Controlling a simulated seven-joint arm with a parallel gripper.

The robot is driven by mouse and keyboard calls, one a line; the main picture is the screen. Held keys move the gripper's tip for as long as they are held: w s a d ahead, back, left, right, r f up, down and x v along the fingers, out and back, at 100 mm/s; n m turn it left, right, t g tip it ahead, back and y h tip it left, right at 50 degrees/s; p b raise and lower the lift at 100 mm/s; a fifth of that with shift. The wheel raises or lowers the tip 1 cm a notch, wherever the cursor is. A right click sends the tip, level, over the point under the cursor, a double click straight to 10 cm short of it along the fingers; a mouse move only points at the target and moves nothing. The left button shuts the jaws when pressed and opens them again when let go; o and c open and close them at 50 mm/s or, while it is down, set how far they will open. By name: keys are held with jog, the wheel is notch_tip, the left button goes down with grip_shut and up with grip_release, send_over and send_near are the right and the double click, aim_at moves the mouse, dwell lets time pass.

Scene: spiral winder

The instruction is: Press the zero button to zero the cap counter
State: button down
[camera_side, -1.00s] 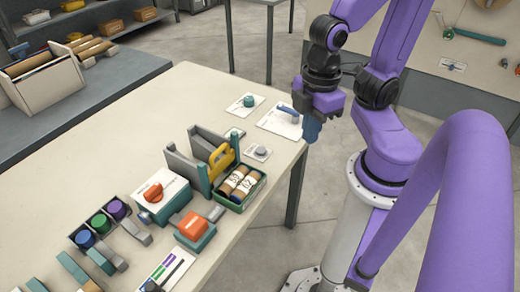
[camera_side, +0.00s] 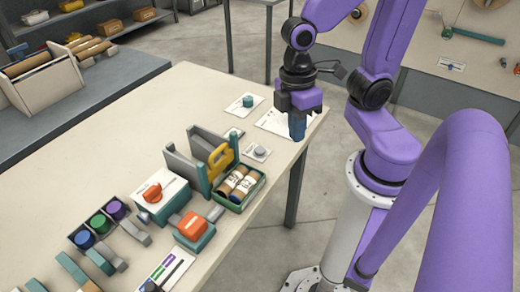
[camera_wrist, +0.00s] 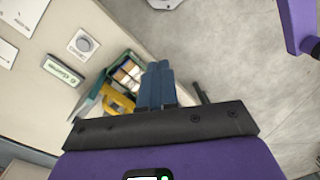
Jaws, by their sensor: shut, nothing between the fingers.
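A round grey button (camera_side: 258,150) sits on a small white plate near the table's right edge in the side view. It also shows at the upper left of the wrist view (camera_wrist: 83,44). I cannot read any mark on it, so I cannot tell if it is the zero button. A plate with a green panel (camera_wrist: 62,71) lies beside it in the wrist view. My gripper (camera_side: 297,136) is shut and empty, with blue fingers pointing down. It is above the table's right edge, to the right of the grey button and apart from it.
A green-rimmed crate (camera_side: 238,207) with brown rolls and a yellow handle (camera_side: 219,160) stand left of and nearer than the grey button. A teal knob (camera_side: 248,101) on a white card lies farther back. A white card (camera_side: 268,122) is partly hidden behind my gripper.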

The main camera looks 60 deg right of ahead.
jog(key=shift+w+f+m+g+y, duration=0.65)
jog(key=shift+w+f+g, duration=0.35)
jog(key=shift+w, duration=1.6)
jog(key=m+t+y, duration=0.7)
send_over(262, 148)
notch_tip(262, 148, down, 6)
jog(key=shift+f, duration=0.25)
jog(key=shift+n, duration=0.25)
jog(key=shift+f, duration=0.15)
jog(key=shift+f, duration=4.3)
jog(key=shift+f, duration=0.15)
jog(key=shift+f, duration=0.25)
